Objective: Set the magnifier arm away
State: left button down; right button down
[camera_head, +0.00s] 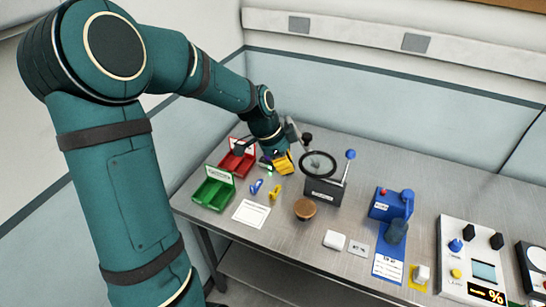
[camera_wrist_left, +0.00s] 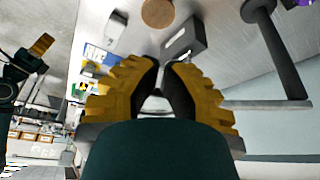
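The magnifier shows in the head view as a black ring lens (camera_head: 318,163), tilted, beside a dark labelled base box (camera_head: 323,190). A dark knob (camera_head: 307,139) stands at its back. My left gripper (camera_head: 283,163), with yellow fingers, is just left of the ring, with a small gap seen between them. In the left wrist view its fingers (camera_wrist_left: 161,68) are close together with a thin light gap; whether they are shut is unclear. The grey base box (camera_wrist_left: 185,38) lies beyond them, and a dark bar (camera_wrist_left: 283,65) is at right. A dark yellow-tipped part, probably my right gripper (camera_wrist_left: 36,50), is at far left.
A red bin (camera_head: 237,160) and green bin (camera_head: 213,191) stand at left. A blue-knobbed lever (camera_head: 349,156) rises right of the ring. A brown round piece (camera_head: 305,209) and white card (camera_head: 251,213) lie in front. A blue device (camera_head: 388,205) and panel (camera_head: 470,262) are farther right.

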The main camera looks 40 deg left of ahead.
pick_arm(q)
jog(key=shift+w+d, duration=0.35)
jog(key=shift+d, duration=0.05)
jog(key=shift+w+d, duration=0.1)
